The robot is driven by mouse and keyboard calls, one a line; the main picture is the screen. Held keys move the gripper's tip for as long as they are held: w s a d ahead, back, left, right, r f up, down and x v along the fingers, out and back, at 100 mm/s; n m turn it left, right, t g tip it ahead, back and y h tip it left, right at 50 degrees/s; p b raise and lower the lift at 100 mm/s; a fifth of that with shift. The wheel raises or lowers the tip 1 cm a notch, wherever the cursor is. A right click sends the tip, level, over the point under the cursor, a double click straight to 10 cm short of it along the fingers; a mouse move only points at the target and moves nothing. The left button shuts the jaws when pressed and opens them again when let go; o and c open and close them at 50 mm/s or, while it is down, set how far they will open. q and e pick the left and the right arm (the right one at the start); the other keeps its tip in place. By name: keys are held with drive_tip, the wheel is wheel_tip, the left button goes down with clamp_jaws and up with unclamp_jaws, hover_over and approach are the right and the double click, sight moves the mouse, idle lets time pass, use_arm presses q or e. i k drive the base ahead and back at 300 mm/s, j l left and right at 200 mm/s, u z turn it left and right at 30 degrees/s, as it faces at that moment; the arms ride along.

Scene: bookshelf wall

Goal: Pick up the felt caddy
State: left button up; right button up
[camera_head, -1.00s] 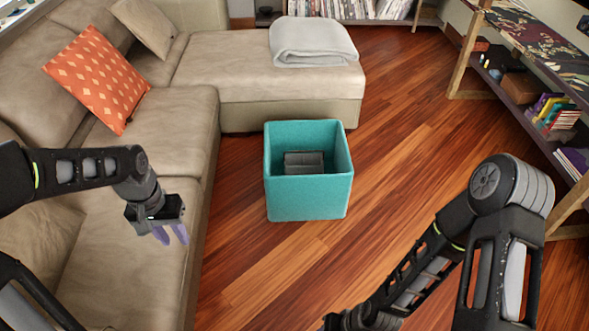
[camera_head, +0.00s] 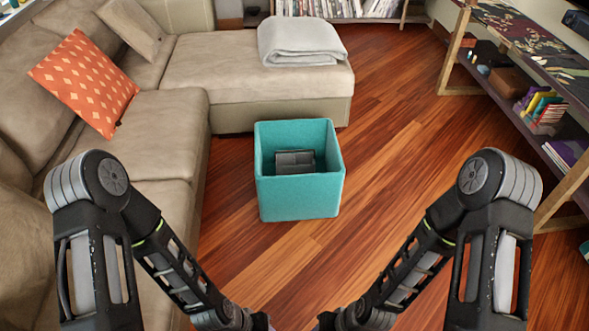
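The felt caddy is a teal, open-topped square box (camera_head: 300,196) standing upright on the wooden floor, in the middle of the head view. A dark grey item (camera_head: 295,161) lies inside it. Both of my arms reach down toward the bottom edge of the picture, nearer to me than the caddy and apart from it. My left and right grippers are out of view below the bottom edge, so their fingers are hidden.
A beige sectional sofa (camera_head: 160,110) runs along the left and behind the caddy, with an orange patterned cushion (camera_head: 84,82) and a folded grey blanket (camera_head: 300,41) on it. A wooden shelf unit (camera_head: 500,70) stands at the right. The floor (camera_head: 390,150) right of the caddy is clear.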

sight(303, 163)
drive_tip(key=i+u, duration=0.15)
drive_tip(key=u, duration=0.25)
drive_tip(key=i+l+u, duration=0.1)
drive_tip(key=u, duration=0.35)
drive_tip(key=i+l+u, duration=0.2)
drive_tip(key=i+l, duration=0.25)
drive_tip(key=l, duration=0.2)
drive_tip(key=i+l+u, duration=0.1)
drive_tip(key=l, duration=0.25)
drive_tip(key=i+l, duration=0.25)
drive_tip(key=l, duration=0.15)
drive_tip(key=i+l+u, duration=0.15)
drive_tip(key=l, duration=0.2)
drive_tip(key=i+l+u, duration=0.1)
drive_tip(key=l, duration=0.25)
drive_tip(key=i, duration=0.1)
